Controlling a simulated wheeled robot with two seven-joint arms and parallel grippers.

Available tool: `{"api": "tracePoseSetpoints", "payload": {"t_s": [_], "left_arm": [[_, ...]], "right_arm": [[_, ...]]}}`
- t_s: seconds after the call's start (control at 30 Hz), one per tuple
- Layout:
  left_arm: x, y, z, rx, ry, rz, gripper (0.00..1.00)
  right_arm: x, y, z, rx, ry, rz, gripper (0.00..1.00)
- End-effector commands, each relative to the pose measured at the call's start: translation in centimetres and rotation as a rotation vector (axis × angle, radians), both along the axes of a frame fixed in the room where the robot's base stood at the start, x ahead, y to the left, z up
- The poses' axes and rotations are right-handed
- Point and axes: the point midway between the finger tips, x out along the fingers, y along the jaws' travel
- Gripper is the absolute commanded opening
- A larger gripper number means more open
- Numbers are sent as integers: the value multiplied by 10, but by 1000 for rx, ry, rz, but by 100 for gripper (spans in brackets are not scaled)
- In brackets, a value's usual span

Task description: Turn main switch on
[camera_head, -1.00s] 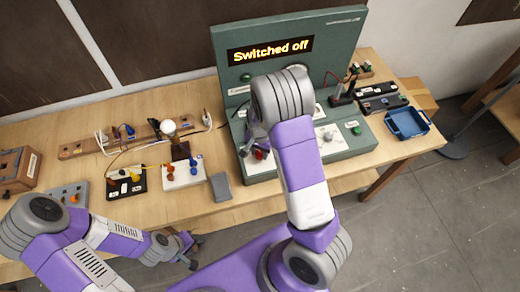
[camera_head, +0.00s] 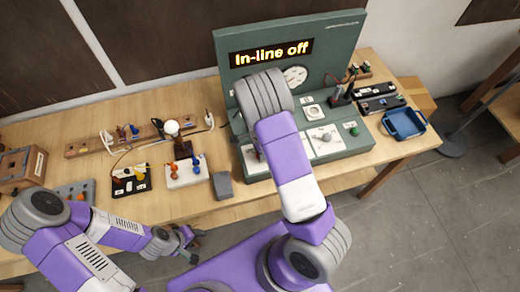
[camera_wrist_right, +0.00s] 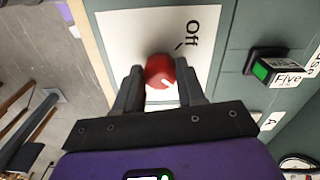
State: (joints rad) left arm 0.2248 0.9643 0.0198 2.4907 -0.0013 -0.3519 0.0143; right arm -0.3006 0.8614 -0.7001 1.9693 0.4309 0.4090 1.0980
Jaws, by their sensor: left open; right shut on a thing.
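The main switch is a red knob (camera_wrist_right: 160,70) on a white plate marked "Off" (camera_wrist_right: 192,32), in the right wrist view. My right gripper (camera_wrist_right: 160,88) has its two dark fingers on either side of the knob, shut on it. In the head view my right arm hides the knob and gripper. The green test console (camera_head: 222,75) has a lit display (camera_head: 271,52) reading "In-line off". My left gripper (camera_head: 188,244) is open and empty in front of the table's edge.
A grey block (camera_head: 222,186) stands left of the console. Further left are a white board (camera_head: 187,172), a black board (camera_head: 131,181) and a lamp bulb (camera_head: 171,127). A blue tray (camera_head: 405,123) lies at the right. The console's right panel holds a grey knob (camera_head: 326,137) and a green button.

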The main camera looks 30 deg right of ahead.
Motion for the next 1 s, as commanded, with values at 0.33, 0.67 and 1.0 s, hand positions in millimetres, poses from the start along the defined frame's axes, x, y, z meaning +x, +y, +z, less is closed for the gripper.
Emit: {"api": "tracePoseSetpoints", "payload": {"t_s": [0.33,0.67,1.0], "left_arm": [[0,0,2,0,0,0,52],[0,0,2,0,0,0,52],[0,0,2,0,0,0,52]], "right_arm": [[1,0,0,0,-2,-37,9],[1,0,0,0,-2,-37,50],[0,0,0,0,-1,-35,65]]}}
